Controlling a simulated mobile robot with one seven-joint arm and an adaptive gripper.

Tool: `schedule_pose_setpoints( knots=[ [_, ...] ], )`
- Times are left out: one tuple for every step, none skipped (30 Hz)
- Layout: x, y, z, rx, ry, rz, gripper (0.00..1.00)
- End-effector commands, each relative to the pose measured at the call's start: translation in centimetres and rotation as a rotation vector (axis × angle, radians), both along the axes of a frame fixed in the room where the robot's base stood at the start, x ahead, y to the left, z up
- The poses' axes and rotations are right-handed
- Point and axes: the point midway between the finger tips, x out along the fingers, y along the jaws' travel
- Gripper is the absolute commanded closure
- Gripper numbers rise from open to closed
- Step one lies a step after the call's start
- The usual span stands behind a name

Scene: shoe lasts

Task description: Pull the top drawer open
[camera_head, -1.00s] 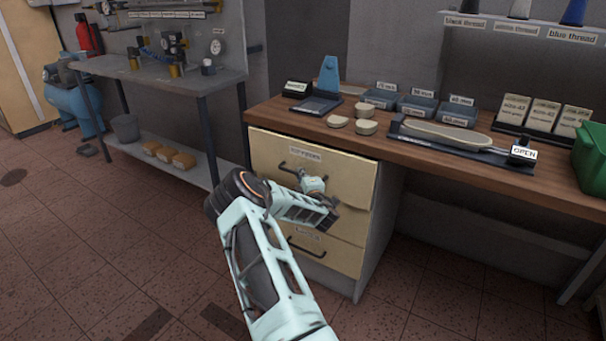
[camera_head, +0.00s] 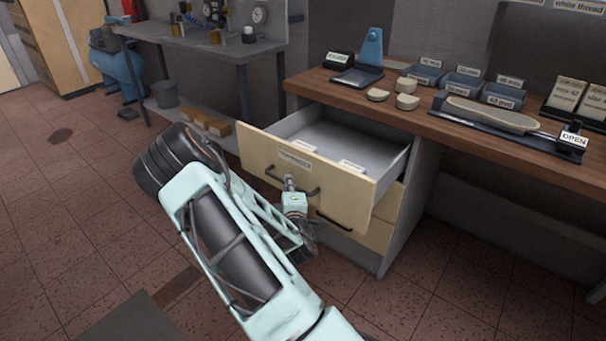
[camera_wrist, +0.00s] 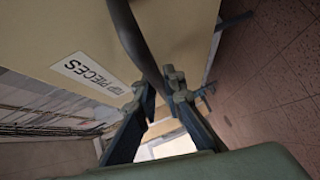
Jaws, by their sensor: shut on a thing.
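The top drawer (camera_head: 312,180) is pulled well out of the cabinet under the wooden workbench. Its grey inside shows from above, with small white labels in it. The drawer front is cream and has a dark bar handle (camera_head: 308,193) and a label. My gripper (camera_head: 289,184) is at the middle of that handle. In the wrist view the dark handle (camera_wrist: 138,45) runs down to between the fingertips of my gripper (camera_wrist: 160,88), which is shut on it. The label beside it reads "PIECES", with its first part harder to read.
The lower drawer (camera_head: 383,232) is shut. The bench top (camera_head: 330,88) carries pale rounded pieces (camera_head: 407,102), labelled blue bins (camera_head: 463,82), a blue stand (camera_head: 371,50) and a long last-shaped piece (camera_head: 492,114). A metal table (camera_head: 200,45) stands at the left. The floor before the drawer is open.

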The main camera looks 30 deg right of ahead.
Motion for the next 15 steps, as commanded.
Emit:
schedule_pose_setpoints(
  knots=[
    [-0.4,1.1,-0.1,0.001,0.002,0.002,1.0],
    [-0.6,1.5,-0.1,0.001,0.001,0.002,1.0],
    [-0.9,2.2,-0.1,0.0,0.003,0.003,1.0],
    [-1.1,2.5,-0.1,0.0,0.002,0.001,1.0],
    [-1.2,2.9,-0.1,0.001,0.002,0.001,1.0],
    [-1.4,3.4,-0.1,0.001,0.002,0.002,1.0],
    [-1.5,3.7,-0.1,0.001,0.003,0.001,1.0],
    [-1.7,3.9,-0.1,0.001,0.002,0.0,1.0],
    [-1.8,4.2,-0.1,0.001,0.002,0.0,1.0],
    [-1.8,4.4,-0.1,0.001,0.002,0.0,1.0],
    [-1.9,4.6,-0.1,0.001,0.002,0.0,1.0],
    [-2.0,4.7,-0.1,0.0,0.001,-0.001,1.0],
    [-2.0,4.8,-0.1,0.0,0.001,-0.001,1.0],
    [-2.1,4.9,0.0,-0.001,0.002,-0.002,1.0],
    [-2.1,5.0,0.0,-0.001,0.002,-0.002,1.0]
  ],
)
